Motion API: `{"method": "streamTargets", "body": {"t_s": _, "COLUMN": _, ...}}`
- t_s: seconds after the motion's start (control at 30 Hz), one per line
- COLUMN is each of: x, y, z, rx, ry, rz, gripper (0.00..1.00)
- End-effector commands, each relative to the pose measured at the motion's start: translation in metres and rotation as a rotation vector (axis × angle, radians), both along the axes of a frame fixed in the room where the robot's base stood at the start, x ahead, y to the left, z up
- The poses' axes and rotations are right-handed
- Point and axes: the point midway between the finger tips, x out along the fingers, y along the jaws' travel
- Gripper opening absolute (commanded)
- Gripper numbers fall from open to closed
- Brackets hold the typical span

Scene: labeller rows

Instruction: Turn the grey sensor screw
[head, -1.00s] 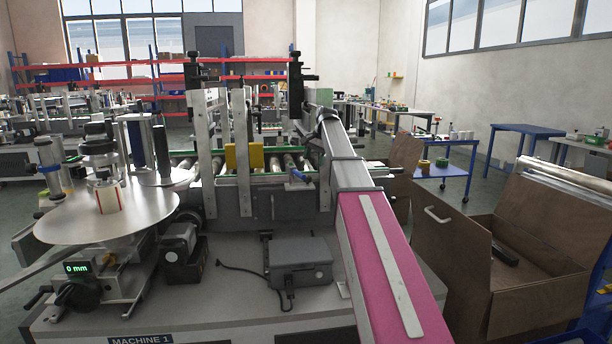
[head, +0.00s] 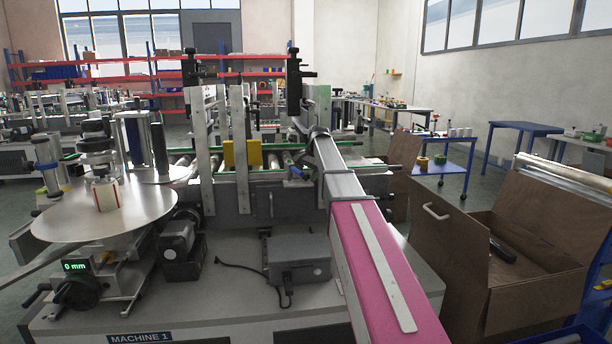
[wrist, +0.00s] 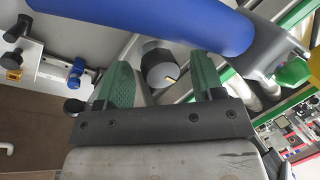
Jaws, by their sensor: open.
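In the wrist view my gripper (wrist: 162,80) has its two green-padded fingers apart. A grey, faceted knob-like screw head (wrist: 158,62) with a small yellowish mark shows between them, nearer the middle than either finger. It looks like the grey sensor screw, but I see no label on it. I see a gap on each side of it, and no clear contact. In the head view my arm reaches over the machine, and I cannot make out the fingers or this screw there.
A thick blue cylinder (wrist: 190,25) crosses the top of the wrist view, close to the fingers. In the head view, a yellow block (head: 240,154) and upright metal plates stand left of my arm. A grey box (head: 299,258) sits below. An open brown cabinet (head: 465,240) stands right.

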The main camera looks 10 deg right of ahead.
Motion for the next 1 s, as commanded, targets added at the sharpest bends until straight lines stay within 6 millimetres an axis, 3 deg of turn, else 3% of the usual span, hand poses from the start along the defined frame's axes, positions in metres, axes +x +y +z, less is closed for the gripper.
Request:
{"method": "streamTargets", "body": {"t_s": 0.27, "x": 0.0002, "y": 0.0003, "z": -0.0016, "rx": 0.0, "ry": 0.0, "rz": 0.0, "gripper": 0.62}}
{"method": "streamTargets", "body": {"t_s": 0.4, "x": 0.0002, "y": 0.0001, "z": -0.0015, "rx": 0.0, "ry": 0.0, "rz": 0.0, "gripper": 0.16}}
{"method": "streamTargets", "body": {"t_s": 0.43, "x": 0.0002, "y": 0.0001, "z": -0.0015, "rx": 0.0, "ry": 0.0, "rz": 0.0, "gripper": 0.14}}
{"method": "streamTargets", "body": {"t_s": 0.6, "x": 0.0009, "y": -0.0003, "z": -0.0015, "rx": 0.0, "ry": 0.001, "rz": 0.031, "gripper": 0.14}}
{"method": "streamTargets", "body": {"t_s": 1.0, "x": 0.0019, "y": -0.001, "z": -0.0016, "rx": 0.0, "ry": 0.001, "rz": 0.386, "gripper": 0.14}}
